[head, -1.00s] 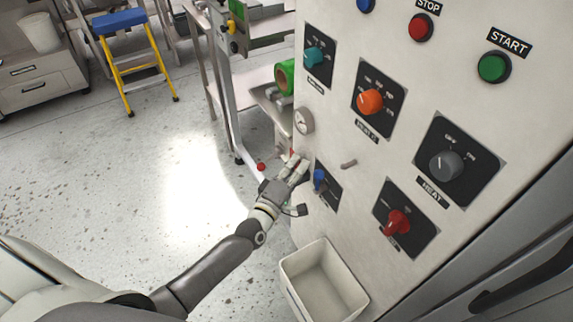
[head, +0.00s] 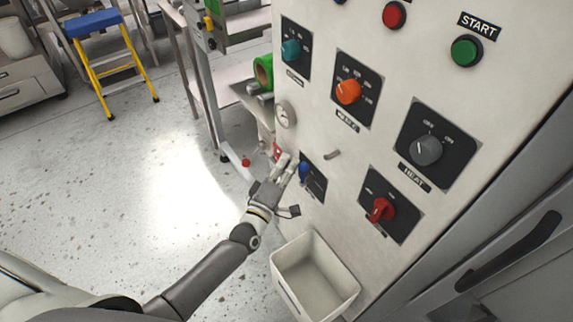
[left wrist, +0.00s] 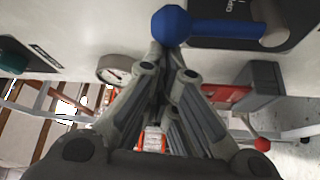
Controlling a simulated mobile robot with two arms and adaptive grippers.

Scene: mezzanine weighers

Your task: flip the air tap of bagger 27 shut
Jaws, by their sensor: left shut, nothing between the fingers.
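The blue lever of the air tap (head: 304,172) sits on a black plate (head: 316,187) low on the left side of the white control panel. In the left wrist view the lever (left wrist: 225,32) runs sideways across the top, its rounded blue end just beyond my fingertips. My left gripper (head: 286,163) is shut and empty, just left of the lever; in the left wrist view its fingertips (left wrist: 170,55) come close to the blue end. I cannot tell whether they touch. No bagger number is legible. My right gripper is out of view.
A round gauge (head: 286,114) is above the tap and a small peg (head: 332,154) to its right. A red switch (head: 382,209) lies further right. A white bin (head: 338,298) is fixed below. Open floor lies to the left.

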